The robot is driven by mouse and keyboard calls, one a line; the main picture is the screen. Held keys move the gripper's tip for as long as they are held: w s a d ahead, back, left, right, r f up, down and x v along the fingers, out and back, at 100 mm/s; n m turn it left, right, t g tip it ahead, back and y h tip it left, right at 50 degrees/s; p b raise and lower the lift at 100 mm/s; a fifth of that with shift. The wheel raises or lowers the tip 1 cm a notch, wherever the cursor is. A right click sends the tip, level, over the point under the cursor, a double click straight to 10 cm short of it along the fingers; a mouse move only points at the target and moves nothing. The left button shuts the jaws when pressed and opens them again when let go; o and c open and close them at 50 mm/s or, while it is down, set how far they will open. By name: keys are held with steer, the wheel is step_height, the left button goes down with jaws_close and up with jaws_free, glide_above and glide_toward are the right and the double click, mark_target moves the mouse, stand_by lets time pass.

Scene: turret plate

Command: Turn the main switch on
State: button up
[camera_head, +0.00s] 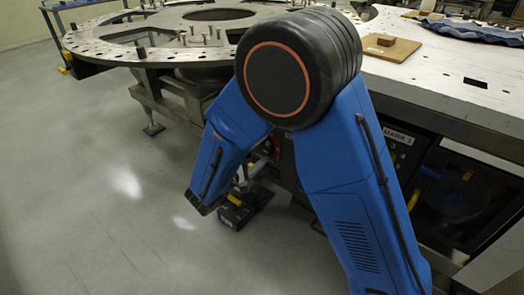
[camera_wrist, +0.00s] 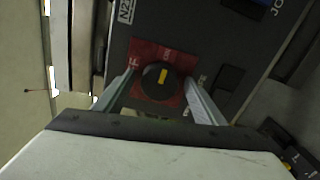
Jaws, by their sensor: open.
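The main switch (camera_wrist: 158,81) shows in the wrist view as a round black knob with a yellow pointer mark, on a red plate (camera_wrist: 141,50). Part of the OFF lettering shows at the plate's left and ON above the knob. The yellow mark stands nearly upright in the picture; which end is the pointer I cannot tell. My gripper (camera_wrist: 159,79) is open, with one finger on each side of the knob. Whether the fingers touch it I cannot tell. In the head view my arm hides the switch and most of my gripper.
A dark panel (camera_wrist: 200,30) with labels and black rectangular parts surrounds the switch. In the head view a perforated ring plate (camera_head: 110,50) stands at the back left. A worktable (camera_head: 450,85) is at the right, above a dark cabinet (camera_head: 398,150). The floor at left is clear.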

steer(key=v, duration=1.7)
steer(key=shift+f, duration=0.1)
